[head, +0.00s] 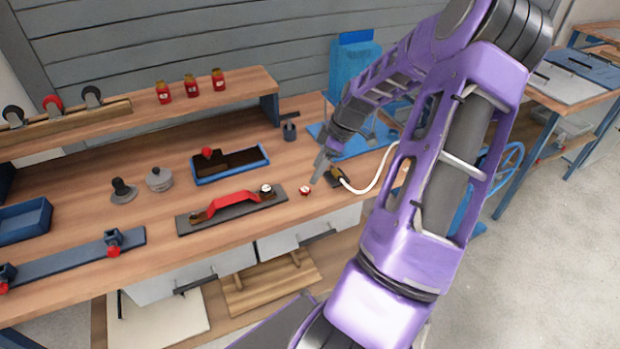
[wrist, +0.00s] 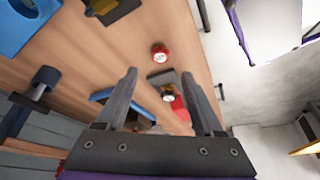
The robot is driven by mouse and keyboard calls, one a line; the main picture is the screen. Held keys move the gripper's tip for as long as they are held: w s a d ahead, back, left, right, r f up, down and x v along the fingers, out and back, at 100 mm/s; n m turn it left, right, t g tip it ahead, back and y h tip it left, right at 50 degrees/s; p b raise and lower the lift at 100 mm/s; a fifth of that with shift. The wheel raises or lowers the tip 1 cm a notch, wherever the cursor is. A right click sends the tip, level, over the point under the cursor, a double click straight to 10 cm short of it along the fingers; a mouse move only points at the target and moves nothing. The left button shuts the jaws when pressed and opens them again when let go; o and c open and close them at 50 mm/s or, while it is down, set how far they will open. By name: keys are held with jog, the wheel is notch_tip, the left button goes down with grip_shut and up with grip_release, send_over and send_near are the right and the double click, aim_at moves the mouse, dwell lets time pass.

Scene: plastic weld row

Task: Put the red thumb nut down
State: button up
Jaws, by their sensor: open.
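The red thumb nut (head: 305,190), with a pale top, sits on the wooden bench top near its front edge. It lies just right of the dark plate with the red handle. In the wrist view the red thumb nut (wrist: 159,53) shows beyond my fingertips, apart from them. My gripper (head: 317,173) is above the bench, close to the nut. In the wrist view my gripper (wrist: 158,74) has its fingers spread with nothing held between them.
The dark plate (head: 184,224) carries a red arched handle (head: 236,201) and a white-topped knob (head: 266,188). A dark block with a white cable (head: 372,188) lies right of the nut. A blue tray (head: 205,179) and a blue stand (head: 352,80) are farther back.

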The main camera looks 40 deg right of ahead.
jog(key=shift+v, duration=2.3)
jog(key=shift+w, duration=0.1)
